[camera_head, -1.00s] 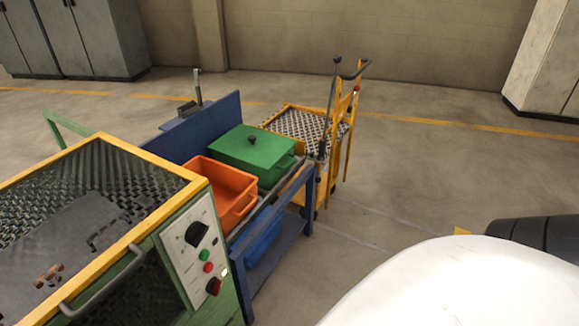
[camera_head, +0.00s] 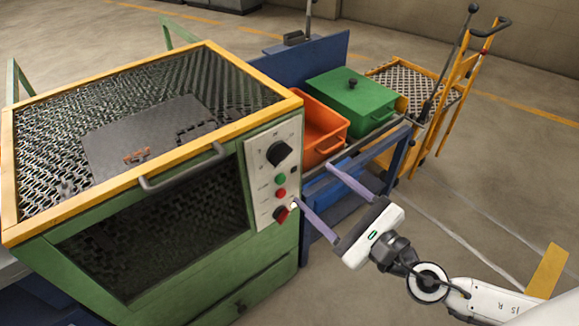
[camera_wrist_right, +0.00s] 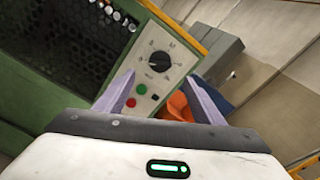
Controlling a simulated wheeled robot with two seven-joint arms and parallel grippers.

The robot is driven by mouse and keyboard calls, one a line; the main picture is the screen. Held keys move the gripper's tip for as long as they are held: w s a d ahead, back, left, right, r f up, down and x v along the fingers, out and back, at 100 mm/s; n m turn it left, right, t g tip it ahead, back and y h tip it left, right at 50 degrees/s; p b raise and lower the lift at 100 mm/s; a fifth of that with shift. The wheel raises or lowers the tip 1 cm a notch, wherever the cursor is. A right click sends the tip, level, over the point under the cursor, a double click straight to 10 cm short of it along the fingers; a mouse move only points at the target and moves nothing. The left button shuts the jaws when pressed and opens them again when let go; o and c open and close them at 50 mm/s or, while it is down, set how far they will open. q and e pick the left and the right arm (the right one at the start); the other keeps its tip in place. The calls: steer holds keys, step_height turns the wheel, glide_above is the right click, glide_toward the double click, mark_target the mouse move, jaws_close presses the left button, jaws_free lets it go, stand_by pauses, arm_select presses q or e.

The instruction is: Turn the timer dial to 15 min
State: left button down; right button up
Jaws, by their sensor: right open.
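The timer dial (camera_head: 279,153) is a round black knob at the top of the white control panel (camera_head: 263,205) on the green furnace. It also shows in the right wrist view (camera_wrist_right: 159,62), ahead of the fingers, with scale marks around it too small to read. My right gripper (camera_head: 328,189) is open and empty, to the right of and below the dial, apart from it. In the right wrist view its two purple fingers (camera_wrist_right: 163,80) frame the lower part of the panel. My left gripper is not in view.
Below the dial sit a green button (camera_head: 279,180), a red button (camera_head: 280,193) and a red-black switch (camera_head: 281,214). A furnace door handle (camera_head: 183,170) juts out at left. An orange bin (camera_head: 322,130) and a green lidded box (camera_head: 352,100) stand right of the furnace.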

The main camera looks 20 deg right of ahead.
mark_target(284, 158)
steer(key=p+x, duration=0.2)
steer(key=x, duration=0.8)
steer(key=c, duration=1.1)
